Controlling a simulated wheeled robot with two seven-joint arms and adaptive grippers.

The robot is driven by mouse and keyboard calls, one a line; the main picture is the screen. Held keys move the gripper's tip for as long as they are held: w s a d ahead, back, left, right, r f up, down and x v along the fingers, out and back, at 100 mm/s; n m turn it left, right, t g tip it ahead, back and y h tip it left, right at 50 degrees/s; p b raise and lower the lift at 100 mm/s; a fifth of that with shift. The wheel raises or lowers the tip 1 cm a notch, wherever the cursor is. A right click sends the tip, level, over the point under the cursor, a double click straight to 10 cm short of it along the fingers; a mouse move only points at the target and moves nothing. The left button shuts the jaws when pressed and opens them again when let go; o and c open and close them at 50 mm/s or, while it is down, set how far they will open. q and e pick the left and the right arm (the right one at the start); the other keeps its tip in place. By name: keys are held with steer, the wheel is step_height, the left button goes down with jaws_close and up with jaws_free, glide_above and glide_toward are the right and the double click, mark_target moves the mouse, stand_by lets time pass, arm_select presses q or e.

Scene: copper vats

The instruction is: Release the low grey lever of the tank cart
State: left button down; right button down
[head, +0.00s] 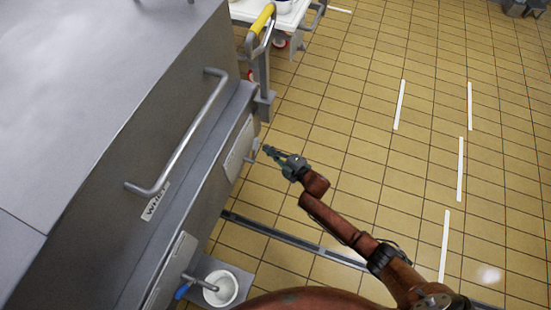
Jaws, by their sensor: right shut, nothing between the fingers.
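The tank cart (75,110) is a large grey metal body filling the left of the head view, with a long bar handle (190,135) on it. A small grey lever (252,154) sticks out low on its side, by a pale plate (238,148). My right gripper (268,150) is shut and empty, with its fingertips close to this lever. From this angle I cannot tell whether they touch it. My left gripper is not in view.
A blue-handled tap (184,290) is above a white bucket (221,288). A floor channel (290,240) runs below my arm.

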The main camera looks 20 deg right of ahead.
steer(key=v, duration=0.6)
steer(key=shift+a, duration=0.15)
